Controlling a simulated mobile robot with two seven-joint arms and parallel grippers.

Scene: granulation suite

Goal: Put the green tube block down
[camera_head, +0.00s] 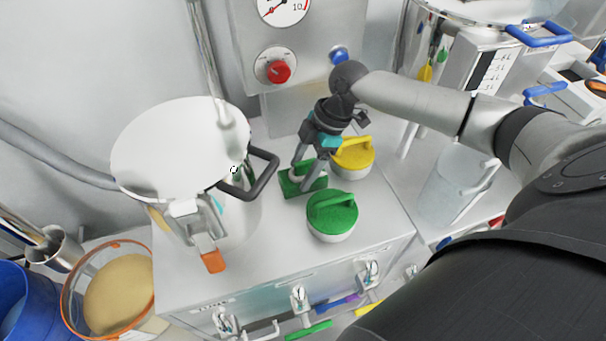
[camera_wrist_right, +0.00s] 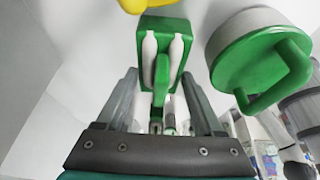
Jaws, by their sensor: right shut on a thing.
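The green tube block (camera_head: 289,187) is at the back middle of the white cabinet top (camera_head: 270,245). My right gripper (camera_head: 308,178) reaches down over it and is shut on it. In the right wrist view the block (camera_wrist_right: 186,30) shows two white tubes and a green grip between the fingers of my right gripper (camera_wrist_right: 161,95). The block is at or just above the cabinet top; I cannot tell whether it touches. My left gripper is not in view.
A green-handled round lid (camera_head: 332,214) stands close in front of the block, and a yellow-handled one (camera_head: 353,160) behind it to the right. A large white-lidded vessel (camera_head: 170,150) with a black handle stands to the left. The cabinet top's front middle is clear.

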